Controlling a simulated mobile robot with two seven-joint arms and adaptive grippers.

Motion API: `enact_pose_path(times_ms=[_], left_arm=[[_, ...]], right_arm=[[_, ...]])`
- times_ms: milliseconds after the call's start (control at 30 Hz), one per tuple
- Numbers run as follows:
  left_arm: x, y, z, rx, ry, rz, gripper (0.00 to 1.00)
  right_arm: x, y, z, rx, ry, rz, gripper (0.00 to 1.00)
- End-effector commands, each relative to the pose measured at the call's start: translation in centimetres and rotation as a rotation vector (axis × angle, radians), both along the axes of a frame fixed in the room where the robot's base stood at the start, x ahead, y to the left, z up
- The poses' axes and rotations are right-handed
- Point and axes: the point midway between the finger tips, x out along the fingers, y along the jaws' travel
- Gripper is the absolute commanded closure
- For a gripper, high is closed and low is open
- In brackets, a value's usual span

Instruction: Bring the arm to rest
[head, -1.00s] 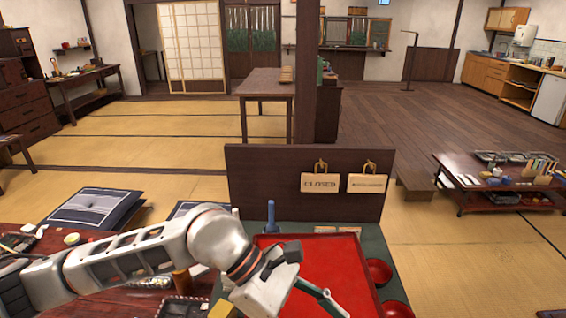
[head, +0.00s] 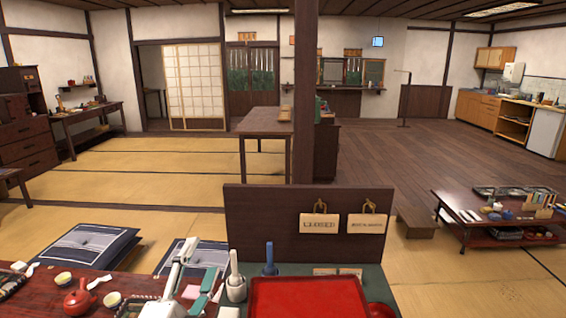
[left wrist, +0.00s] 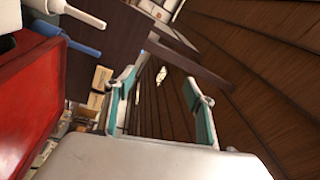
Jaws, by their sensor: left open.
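My left gripper (head: 196,264) is at the bottom of the head view, left of the red tray, with its pale, teal-padded fingers pointing up. In the left wrist view the two teal-padded fingers (left wrist: 160,95) are spread apart with nothing between them. Most of my left arm is below the edge of the head view. My right gripper is in neither view.
A red tray (head: 308,297) lies on the counter, with a dark board (head: 265,225) carrying two signs behind it. A red teapot (head: 79,298) is on the left table.

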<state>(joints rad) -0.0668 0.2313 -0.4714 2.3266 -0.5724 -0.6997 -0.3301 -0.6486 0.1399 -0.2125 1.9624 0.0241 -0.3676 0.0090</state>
Motion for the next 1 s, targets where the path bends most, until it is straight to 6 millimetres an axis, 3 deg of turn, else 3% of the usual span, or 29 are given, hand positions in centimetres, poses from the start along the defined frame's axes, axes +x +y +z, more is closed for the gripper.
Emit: enact_pose_path(times_ms=[33, 200, 300, 400, 600, 900, 1000], left_arm=[[-0.5, 2.2, -2.8, -0.042, 0.092, 0.056, 0.45], [-3.8, 9.1, -11.7, -0.163, 0.385, 0.250, 0.45], [-6.9, 12.2, -16.2, -0.213, 0.536, 0.351, 0.45], [-9.6, 14.4, -19.3, -0.244, 0.646, 0.428, 0.45], [-14.3, 17.2, -23.2, -0.278, 0.799, 0.536, 0.45], [-20.7, 20.1, -27.0, -0.303, 0.976, 0.665, 0.45], [-20.2, 19.0, -28.2, -0.337, 0.978, 0.631, 0.45]], right_arm=[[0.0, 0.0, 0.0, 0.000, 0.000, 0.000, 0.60], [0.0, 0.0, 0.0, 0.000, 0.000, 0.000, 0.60], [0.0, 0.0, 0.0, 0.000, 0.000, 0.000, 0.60], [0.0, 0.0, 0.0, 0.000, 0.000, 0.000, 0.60], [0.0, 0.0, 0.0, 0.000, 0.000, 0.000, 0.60], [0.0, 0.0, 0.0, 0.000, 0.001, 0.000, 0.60], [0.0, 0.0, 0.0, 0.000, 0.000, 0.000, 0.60]])
